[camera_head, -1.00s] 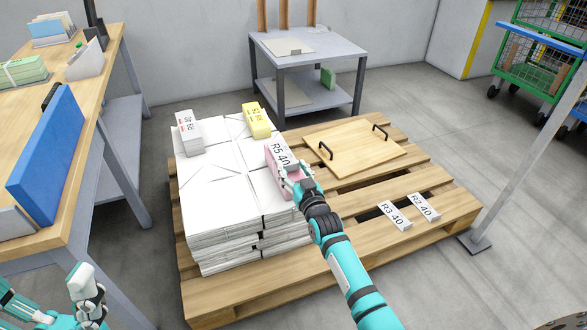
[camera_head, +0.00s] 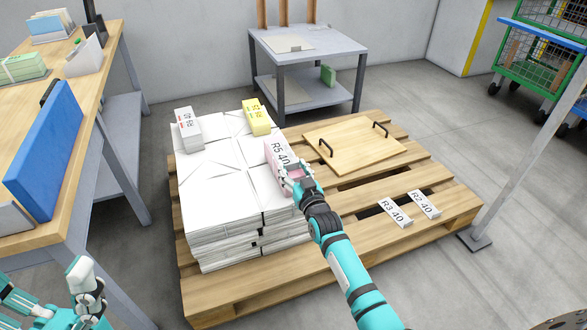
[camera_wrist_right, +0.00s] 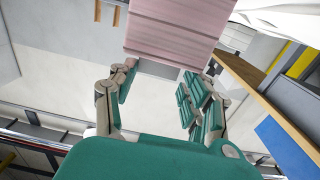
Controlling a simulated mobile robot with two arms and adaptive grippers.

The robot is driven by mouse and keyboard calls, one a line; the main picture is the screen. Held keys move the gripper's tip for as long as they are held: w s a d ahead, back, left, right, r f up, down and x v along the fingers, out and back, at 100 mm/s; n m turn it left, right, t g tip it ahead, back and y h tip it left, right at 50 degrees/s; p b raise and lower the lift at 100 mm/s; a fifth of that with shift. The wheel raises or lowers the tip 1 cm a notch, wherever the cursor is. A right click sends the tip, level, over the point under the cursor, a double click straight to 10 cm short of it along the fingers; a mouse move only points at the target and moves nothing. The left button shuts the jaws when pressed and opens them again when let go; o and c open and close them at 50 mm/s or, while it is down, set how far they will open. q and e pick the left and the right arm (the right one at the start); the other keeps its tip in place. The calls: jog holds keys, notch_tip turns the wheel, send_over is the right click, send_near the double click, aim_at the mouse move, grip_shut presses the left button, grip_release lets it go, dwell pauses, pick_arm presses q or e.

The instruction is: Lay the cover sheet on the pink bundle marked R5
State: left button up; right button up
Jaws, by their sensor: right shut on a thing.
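The pink bundle (camera_head: 273,163), with a white top label reading R5 40, is at the right edge of the white paper stack. My right gripper (camera_head: 291,179) is shut on its near end. In the right wrist view the pink bundle (camera_wrist_right: 178,32) shows beyond the fingers of my right gripper (camera_wrist_right: 155,92). Whether it rests fully on the stack is hard to tell. A pale flat sheet (camera_head: 288,44), possibly the cover sheet, lies on the grey table at the back. My left gripper (camera_head: 86,285) is at the lower left, away from the bundles; its opening is unclear.
White stacks (camera_head: 215,195) fill the left of the wooden pallet (camera_head: 330,265). A grey-white bundle (camera_head: 189,130) and yellow bundle (camera_head: 256,118) sit on top. A handled wooden board (camera_head: 352,148) and labels R3 and R2 lie right. A grey post (camera_head: 510,160) stands beyond.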

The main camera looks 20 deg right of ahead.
jog(key=o, duration=1)
jog(key=shift+s, duration=0.1)
